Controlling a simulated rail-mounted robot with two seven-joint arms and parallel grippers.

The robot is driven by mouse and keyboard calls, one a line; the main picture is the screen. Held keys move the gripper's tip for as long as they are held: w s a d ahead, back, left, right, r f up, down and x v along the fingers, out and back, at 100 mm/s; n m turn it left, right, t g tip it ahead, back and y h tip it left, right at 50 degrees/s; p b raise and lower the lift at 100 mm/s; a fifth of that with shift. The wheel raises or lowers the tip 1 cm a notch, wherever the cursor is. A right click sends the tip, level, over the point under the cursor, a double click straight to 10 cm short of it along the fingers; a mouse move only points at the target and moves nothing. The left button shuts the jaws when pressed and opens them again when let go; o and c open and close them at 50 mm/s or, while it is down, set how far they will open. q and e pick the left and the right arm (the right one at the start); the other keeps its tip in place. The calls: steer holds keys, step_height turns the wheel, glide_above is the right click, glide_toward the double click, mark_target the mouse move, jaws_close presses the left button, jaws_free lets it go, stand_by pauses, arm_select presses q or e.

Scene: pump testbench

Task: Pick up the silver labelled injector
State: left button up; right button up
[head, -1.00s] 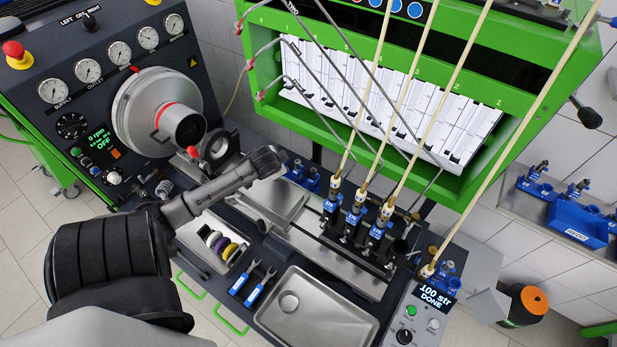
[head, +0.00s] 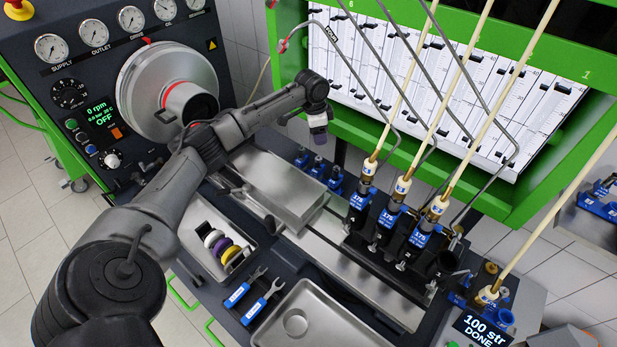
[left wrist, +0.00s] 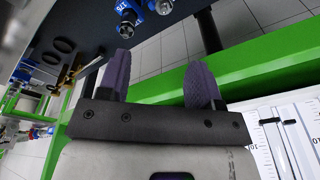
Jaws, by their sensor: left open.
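My left gripper (head: 318,136) hangs with its fingers pointing down, near the green cabinet's lower left edge and above the small blue-capped parts. In the left wrist view its two purple-grey fingers (left wrist: 160,72) are apart with nothing between them. Blue-labelled injectors stand in the dark rack, at the left (head: 360,198), middle (head: 390,215) and right (head: 422,236), each with a pale hose on top. A blue label reading 175 (left wrist: 124,8) shows at the top of the left wrist view. I cannot make out which injector is labelled silver. My right gripper is not in view.
Small blue-capped parts (head: 318,168) stand behind the bench plate. Grey metal lines cross in front of the green cabinet (head: 500,205). A metal tray (head: 345,318), two blue-handled wrenches (head: 250,300) and a tray of coloured rings (head: 195,262) lie nearer.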

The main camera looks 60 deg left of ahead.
arm_select(q)
steer(key=a, duration=0.1)
steer(key=b, duration=0.1)
glide_above(319, 158)
steer(key=shift+h, duration=0.3)
steer(key=f, duration=0.6)
steer(key=shift+s+a+f, duration=0.15)
steer(key=shift+a+f, duration=0.05)
steer(key=shift+f, duration=0.15)
steer(key=shift+w+f+b, duration=0.15)
steer(key=shift+f+b, duration=0.05)
steer(key=shift+f, duration=1.4)
steer(key=shift+w+f+b, duration=0.15)
steer(key=shift+f+b, duration=0.05)
steer(key=shift+f, duration=1.4)
jaws_close()
